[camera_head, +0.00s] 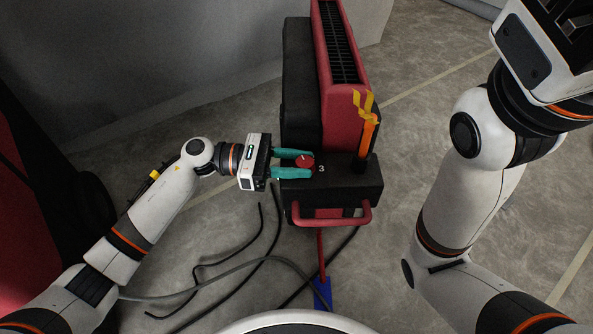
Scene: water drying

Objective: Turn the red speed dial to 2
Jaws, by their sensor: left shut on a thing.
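The red speed dial (305,162) sits on the black top of a red and black machine (340,186) in the middle of the head view. A white "3" is printed just to the right of the dial. A light mark shows on the dial, but it is too small to read its setting surely. My left gripper (303,163) comes in from the left, its two teal fingers shut on the dial from either side. My right arm stands at the right, and its gripper fingers are not visible.
An orange handle with yellow ends (367,125) stands upright right of the dial. A red bar handle (331,214) is at the machine's front, and a tall red grille (340,45) is behind. Black cables (262,250) lie on the floor. A blue piece (322,293) lies below.

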